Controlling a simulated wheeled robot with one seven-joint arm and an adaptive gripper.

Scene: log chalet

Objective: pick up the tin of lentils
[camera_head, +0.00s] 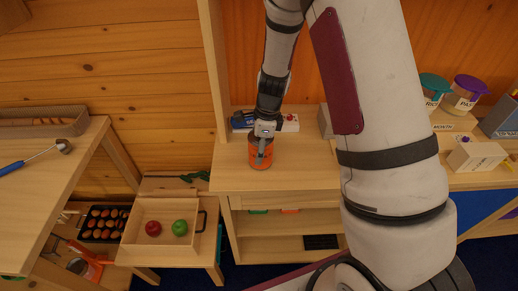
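An orange tin (261,160), which I take to be the tin of lentils, stands upright on the wooden shelf top in the middle of the view. Its label is too small to read. My gripper (262,148) points down at the tin from above. One grey finger shows in front of the tin's upper side; the other finger is hidden. The tin's top is mostly covered by my gripper. I cannot tell whether the fingers touch the tin or how far apart they are.
The shelf top (300,168) is clear in front of the tin. A pale box (325,121) is partly hidden by my arm. Lidded jars (464,96) stand right. A wooden upright (213,70) rises close left.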

